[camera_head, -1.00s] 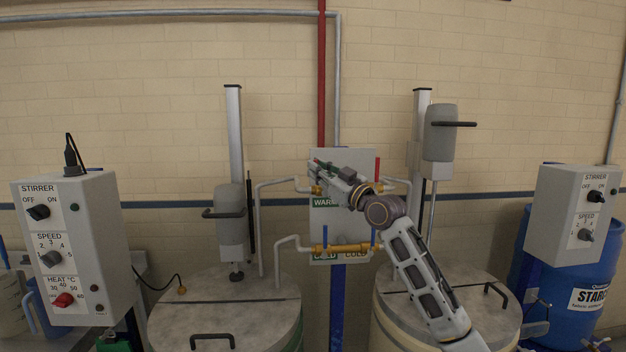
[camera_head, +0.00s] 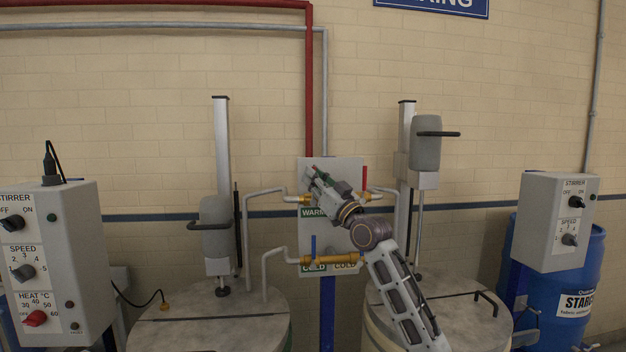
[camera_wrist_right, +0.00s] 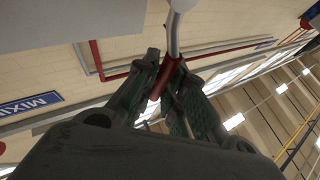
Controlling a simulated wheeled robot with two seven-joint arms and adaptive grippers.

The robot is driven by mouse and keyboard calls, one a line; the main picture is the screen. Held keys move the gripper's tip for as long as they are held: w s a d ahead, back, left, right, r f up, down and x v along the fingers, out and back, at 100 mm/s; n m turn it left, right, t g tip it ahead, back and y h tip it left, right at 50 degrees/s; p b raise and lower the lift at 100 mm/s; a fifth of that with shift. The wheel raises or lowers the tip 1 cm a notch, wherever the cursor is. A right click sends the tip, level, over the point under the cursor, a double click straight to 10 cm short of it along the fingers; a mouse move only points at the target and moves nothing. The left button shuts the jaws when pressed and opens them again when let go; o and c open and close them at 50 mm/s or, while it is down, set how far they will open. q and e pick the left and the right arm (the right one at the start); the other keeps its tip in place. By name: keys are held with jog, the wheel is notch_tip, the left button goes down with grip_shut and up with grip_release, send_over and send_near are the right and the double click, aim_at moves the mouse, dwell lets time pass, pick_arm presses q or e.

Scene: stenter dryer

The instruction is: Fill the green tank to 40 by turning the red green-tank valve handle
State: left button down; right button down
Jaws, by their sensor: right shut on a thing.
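The panel (camera_head: 345,172) on the wall carries the warm and cold pipe valves. My right gripper (camera_head: 314,174) is at its upper left, by the left end of the warm row. In the right wrist view this gripper (camera_wrist_right: 166,72) is shut on a red valve handle (camera_wrist_right: 161,82), with a finger on each side. In the head view the gripper mostly hides that handle. The left tank (camera_head: 190,335), with a green edge, stands below left of the panel; its lid is on and no level reading is visible. My left gripper is out of view.
Another red handle (camera_head: 365,177) stands at the panel's right. A blue handle (camera_head: 313,244) is on the cold row below. Stirrer motors (camera_head: 216,225) (camera_head: 425,147) stand over both tanks. Control boxes flank them at left (camera_head: 62,240) and right (camera_head: 548,235).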

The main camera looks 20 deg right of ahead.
jog(key=c, duration=1.5)
grip_release()
jog(key=shift+d, duration=0.1)
jog(key=shift+s+f, duration=0.1)
jog(key=shift+s, duration=0.05)
jog(key=shift+v, duration=5.85)
